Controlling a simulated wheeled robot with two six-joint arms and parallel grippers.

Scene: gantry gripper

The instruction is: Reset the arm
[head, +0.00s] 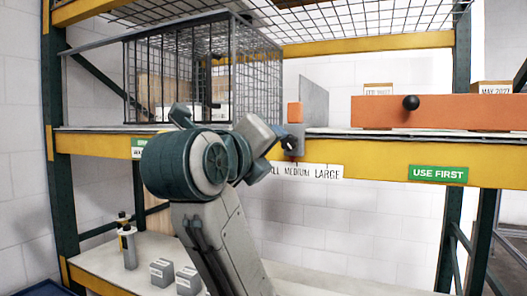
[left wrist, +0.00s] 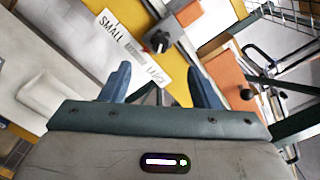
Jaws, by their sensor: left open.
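My left arm rises from the bottom middle of the head view, in front of the shelf. My left gripper (head: 274,148) is at the shelf's front beam, close to a grey slider with a black knob (head: 290,143). In the left wrist view my left gripper (left wrist: 162,86) has its two blue fingers wide apart with nothing between them. The black knob (left wrist: 158,42) lies beyond the fingertips, apart from them. The SMALL MEDIUM LARGE label (head: 316,171) is on the beam, partly hidden by my arm. My right gripper is not in view.
A wire cage (head: 262,85) stands on the upper shelf at left. An orange panel with a black ball knob (head: 410,102) is at right, above a green USE FIRST sign (head: 438,174). An orange block (head: 295,112) sits above the slider. Bottles (head: 129,247) and grey boxes (head: 162,272) stand on the lower shelf.

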